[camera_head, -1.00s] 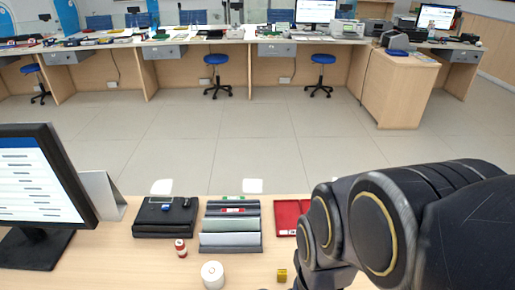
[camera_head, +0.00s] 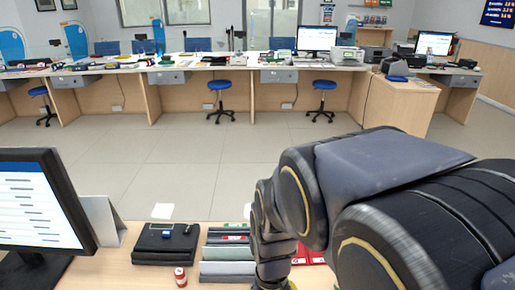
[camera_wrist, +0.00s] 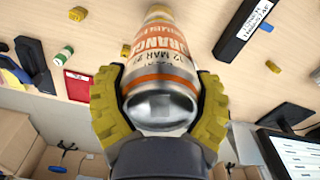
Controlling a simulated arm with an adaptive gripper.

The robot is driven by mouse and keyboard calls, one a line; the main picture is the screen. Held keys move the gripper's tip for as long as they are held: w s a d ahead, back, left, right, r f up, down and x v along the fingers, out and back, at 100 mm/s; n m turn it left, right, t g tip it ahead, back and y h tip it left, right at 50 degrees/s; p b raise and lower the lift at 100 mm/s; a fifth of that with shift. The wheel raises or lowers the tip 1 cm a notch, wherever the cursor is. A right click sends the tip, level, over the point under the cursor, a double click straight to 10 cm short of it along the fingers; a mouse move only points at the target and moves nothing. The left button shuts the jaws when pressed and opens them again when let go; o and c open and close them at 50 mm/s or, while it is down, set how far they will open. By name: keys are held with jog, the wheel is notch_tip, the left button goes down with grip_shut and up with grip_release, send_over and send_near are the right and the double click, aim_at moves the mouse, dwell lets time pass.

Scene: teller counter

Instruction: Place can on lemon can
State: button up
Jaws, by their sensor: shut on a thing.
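My gripper (camera_wrist: 158,110) is shut on a can (camera_wrist: 160,45) with a white and orange label reading "ORANGE". Its two yellow pads press on the can's sides, and its silvery end faces the wrist camera. I cannot tell which thing is the lemon can.
A black case (camera_head: 166,245) and grey trays (camera_head: 228,253) lie on the counter, with a monitor (camera_head: 40,205) at left. In the wrist view a yellow block (camera_wrist: 78,14), a green and white item (camera_wrist: 65,53) and a red box (camera_wrist: 77,86) lie to the left.

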jog(key=shift+w+a+f, duration=0.2)
jog(key=shift+w+f, duration=0.65)
jog(key=shift+f, duration=1.75)
jog(key=shift+f, duration=0.1)
jog(key=o, duration=1.1)
notch_tip(320, 180, up, 12)
jog(key=shift+w+f, duration=0.1)
jog(key=s+d+m+g, duration=0.1)
jog(key=s+d, duration=0.3)
jog(key=s, duration=0.4)
jog(key=s+d+m, duration=0.1)
jog(key=s+d, duration=0.3)
jog(key=s, duration=0.4)
jog(key=shift+s+r+m+g, duration=0.25)
jog(key=shift+r+m+g, duration=0.15)
jog(key=shift+r, duration=0.05)
